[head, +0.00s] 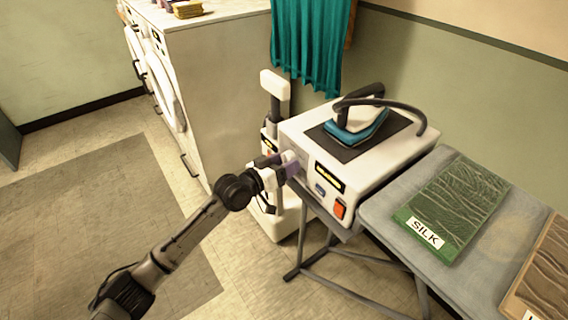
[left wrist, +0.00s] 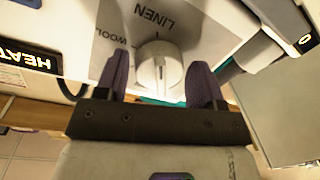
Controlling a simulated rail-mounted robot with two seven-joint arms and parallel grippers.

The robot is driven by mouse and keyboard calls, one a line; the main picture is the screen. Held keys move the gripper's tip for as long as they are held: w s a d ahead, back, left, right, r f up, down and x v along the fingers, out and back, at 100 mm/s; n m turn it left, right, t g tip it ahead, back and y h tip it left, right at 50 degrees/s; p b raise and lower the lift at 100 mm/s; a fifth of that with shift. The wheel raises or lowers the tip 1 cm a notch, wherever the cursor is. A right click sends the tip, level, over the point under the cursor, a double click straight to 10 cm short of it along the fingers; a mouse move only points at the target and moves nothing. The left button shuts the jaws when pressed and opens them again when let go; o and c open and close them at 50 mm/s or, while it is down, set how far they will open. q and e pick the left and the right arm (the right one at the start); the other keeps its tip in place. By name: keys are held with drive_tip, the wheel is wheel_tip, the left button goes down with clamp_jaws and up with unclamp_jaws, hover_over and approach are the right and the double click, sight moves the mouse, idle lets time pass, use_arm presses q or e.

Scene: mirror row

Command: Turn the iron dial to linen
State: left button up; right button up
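My left gripper (head: 287,168) is at the station's front left side. In the left wrist view its purple fingers (left wrist: 160,80) stand apart, one on each side of the dial; contact is unclear. My right gripper is not in view.
A blue iron (head: 356,127) rests on the station's dark top pad. An ironing board (head: 385,212) at right holds a green SILK cloth (head: 455,200) and a brown cloth (head: 545,270). White washers (head: 205,75) stand behind at left. The floor at left is clear.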

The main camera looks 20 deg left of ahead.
use_arm(q)
drive_tip(key=shift+o, duration=1.1)
drive_tip(key=shift+s, duration=0.1)
drive_tip(key=p+v, duration=0.2)
drive_tip(key=v, duration=1.1)
drive_tip(key=shift+s+a+p, duration=0.25)
drive_tip(key=shift+p, duration=0.15)
drive_tip(key=shift+r, duration=0.1)
